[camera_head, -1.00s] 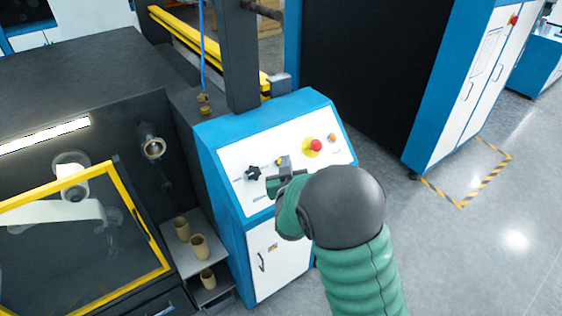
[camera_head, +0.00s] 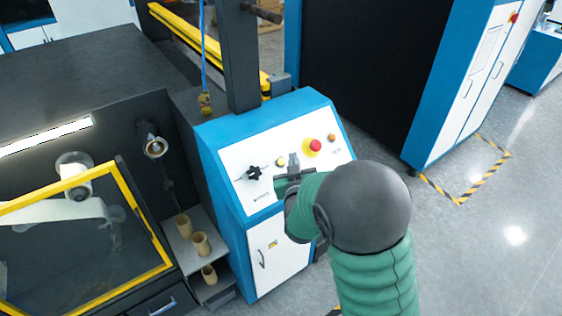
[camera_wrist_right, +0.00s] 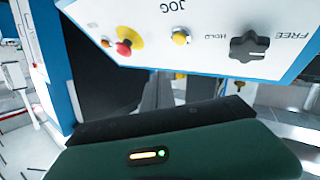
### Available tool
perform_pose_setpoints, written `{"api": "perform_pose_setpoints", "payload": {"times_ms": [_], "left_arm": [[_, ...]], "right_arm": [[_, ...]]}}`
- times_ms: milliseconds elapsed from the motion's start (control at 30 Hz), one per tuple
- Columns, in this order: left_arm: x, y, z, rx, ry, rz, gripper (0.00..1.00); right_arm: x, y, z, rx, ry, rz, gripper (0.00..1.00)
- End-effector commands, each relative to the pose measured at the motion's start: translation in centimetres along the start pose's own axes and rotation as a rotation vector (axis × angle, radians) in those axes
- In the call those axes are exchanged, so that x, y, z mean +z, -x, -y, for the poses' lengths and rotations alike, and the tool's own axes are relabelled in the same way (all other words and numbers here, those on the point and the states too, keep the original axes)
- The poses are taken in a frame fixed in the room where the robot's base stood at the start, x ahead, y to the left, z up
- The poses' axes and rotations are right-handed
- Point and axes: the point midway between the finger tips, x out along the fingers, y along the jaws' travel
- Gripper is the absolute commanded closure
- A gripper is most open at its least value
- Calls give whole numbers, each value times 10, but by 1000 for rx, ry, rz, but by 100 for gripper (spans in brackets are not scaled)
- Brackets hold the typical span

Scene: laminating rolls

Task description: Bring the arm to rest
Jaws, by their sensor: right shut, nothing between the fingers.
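My right arm comes in from the bottom of the head view, green with a dark round joint. My right gripper (camera_head: 294,163) is shut and empty, in front of the white control panel (camera_head: 237,178) of the blue console. The panel carries a black knob (camera_head: 254,173), a yellow button (camera_head: 281,161) and a red emergency button (camera_head: 314,146). My left gripper is not in view.
Left of the console is a dark machine with a yellow-framed window (camera_head: 135,205) and shelves of cardboard cores (camera_head: 200,244). A large blue and black cabinet (camera_head: 375,70) stands behind at right. The grey floor (camera_head: 500,260) at right is clear.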

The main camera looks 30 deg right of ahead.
Motion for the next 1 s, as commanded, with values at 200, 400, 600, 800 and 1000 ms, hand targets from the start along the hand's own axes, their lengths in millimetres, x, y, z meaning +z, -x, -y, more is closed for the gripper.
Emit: {"api": "perform_pose_setpoints", "payload": {"times_ms": [200, 400, 600, 800, 1000], "left_arm": [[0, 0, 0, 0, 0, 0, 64], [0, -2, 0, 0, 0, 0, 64], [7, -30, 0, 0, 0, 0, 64], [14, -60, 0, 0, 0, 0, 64], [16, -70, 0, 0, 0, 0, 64]], "right_arm": [[0, 0, 0, 0, 0, 0, 100], [3, 0, 3, -9, -3, 11, 100], [83, 40, 64, -231, -43, 315, 100], [190, 157, 107, -469, 42, 816, 100], [231, 229, 92, -508, 156, 1081, 100]]}}
